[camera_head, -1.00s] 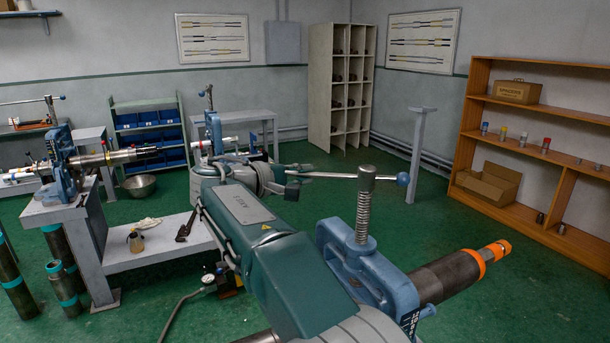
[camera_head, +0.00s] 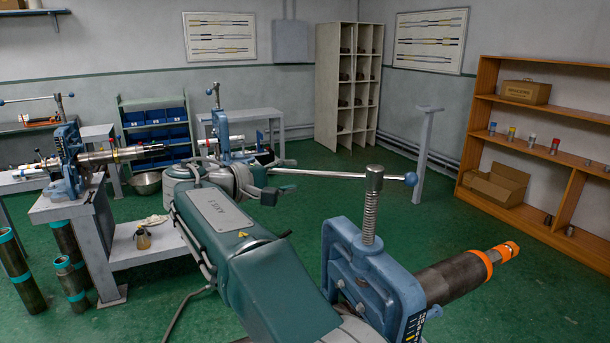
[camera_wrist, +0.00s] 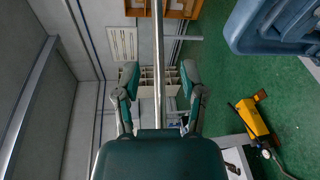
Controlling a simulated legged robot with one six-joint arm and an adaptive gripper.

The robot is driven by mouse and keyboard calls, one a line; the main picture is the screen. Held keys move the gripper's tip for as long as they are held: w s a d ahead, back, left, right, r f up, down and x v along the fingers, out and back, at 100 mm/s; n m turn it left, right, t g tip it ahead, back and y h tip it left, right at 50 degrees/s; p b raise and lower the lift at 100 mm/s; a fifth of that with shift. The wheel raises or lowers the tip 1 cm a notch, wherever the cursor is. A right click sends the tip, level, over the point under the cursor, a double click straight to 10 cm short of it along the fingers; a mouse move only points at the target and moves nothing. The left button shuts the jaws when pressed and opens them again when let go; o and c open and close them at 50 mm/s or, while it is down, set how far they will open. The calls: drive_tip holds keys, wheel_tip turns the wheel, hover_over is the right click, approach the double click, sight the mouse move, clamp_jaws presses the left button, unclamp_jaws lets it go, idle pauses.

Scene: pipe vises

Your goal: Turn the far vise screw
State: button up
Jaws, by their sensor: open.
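The nearest blue vise (camera_head: 375,275) stands at the front right with an upright threaded screw (camera_head: 371,215). Its steel cross bar (camera_head: 335,174) ends in a blue ball (camera_head: 411,179) at right. My gripper (camera_head: 272,178) is at the bar's left end. In the wrist view my gripper (camera_wrist: 159,76) is open, and the bar (camera_wrist: 158,60) runs lengthwise between its two fingers, with gaps on both sides. Another blue vise (camera_head: 219,130) with its screw (camera_head: 215,95) stands at the back, partly hidden by my arm. A third vise (camera_head: 72,160) is on the left bench.
A dark pipe with an orange band (camera_head: 455,278) sticks out right of the near vise. Pipes (camera_head: 68,285) stand at left by the bench (camera_head: 135,250). A metal post (camera_head: 424,155) and wooden shelf (camera_head: 520,215) are at right. Green floor between is clear.

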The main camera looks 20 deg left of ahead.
drive_tip(key=f+v, duration=0.1)
drive_tip(key=v, duration=0.5)
drive_tip(key=shift+s+a+r, duration=0.2)
drive_tip(key=shift+a+r, duration=0.15)
drive_tip(key=shift+r, duration=0.1)
drive_tip(key=shift+s, duration=0.1)
